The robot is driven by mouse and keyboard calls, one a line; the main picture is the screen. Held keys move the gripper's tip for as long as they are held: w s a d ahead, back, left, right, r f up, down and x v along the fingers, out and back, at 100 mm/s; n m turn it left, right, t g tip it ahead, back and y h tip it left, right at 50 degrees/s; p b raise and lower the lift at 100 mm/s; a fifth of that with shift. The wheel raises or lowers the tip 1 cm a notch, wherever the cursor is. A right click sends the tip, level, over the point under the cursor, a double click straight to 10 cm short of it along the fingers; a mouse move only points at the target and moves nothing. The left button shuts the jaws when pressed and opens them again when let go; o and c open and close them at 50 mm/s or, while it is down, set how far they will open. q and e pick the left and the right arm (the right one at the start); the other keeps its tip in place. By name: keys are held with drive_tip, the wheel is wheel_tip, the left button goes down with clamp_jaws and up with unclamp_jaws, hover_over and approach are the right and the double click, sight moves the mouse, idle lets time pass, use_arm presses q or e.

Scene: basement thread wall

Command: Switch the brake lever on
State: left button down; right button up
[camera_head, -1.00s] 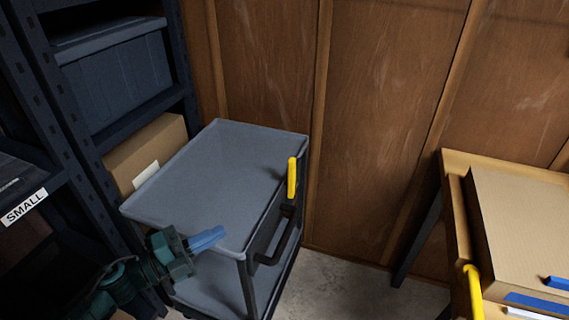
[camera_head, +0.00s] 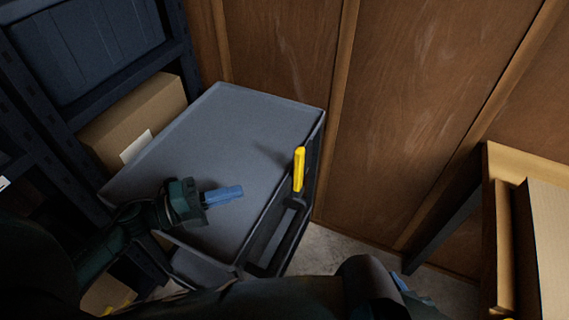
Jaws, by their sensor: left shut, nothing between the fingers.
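The yellow brake lever (camera_head: 299,169) stands upright at the right-hand edge of the grey cart (camera_head: 235,125). My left gripper (camera_head: 238,191) comes in from the left, over the cart's top. Its blue fingers are shut and empty, and point right toward the lever. A clear gap separates the fingertips from the lever. A dark arm part of mine crosses the bottom of the view. A bit of blue beside it looks like the fingers of my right gripper (camera_head: 404,284), mostly hidden, so its opening cannot be told.
A cardboard box (camera_head: 135,120) and a dark shelf rack (camera_head: 175,60) stand left of the cart. A wooden wall (camera_head: 420,100) is behind. A wooden table (camera_head: 497,190) with a cardboard box (camera_head: 548,240) is at right. Some bare floor (camera_head: 335,250) shows between cart and table.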

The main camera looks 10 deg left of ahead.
sight(298, 174)
use_arm(q)
drive_tip(key=p+x, duration=0.1)
drive_tip(key=x, duration=0.9)
drive_tip(key=shift+w+d+r, duration=0.15)
drive_tip(key=shift+w, duration=0.1)
drive_tip(key=shift+w+d, duration=0.1)
drive_tip(key=shift+w, duration=1.15)
drive_tip(key=shift+w+d, duration=0.1)
drive_tip(key=shift+w, duration=0.5)
drive_tip(key=shift+p, duration=0.3)
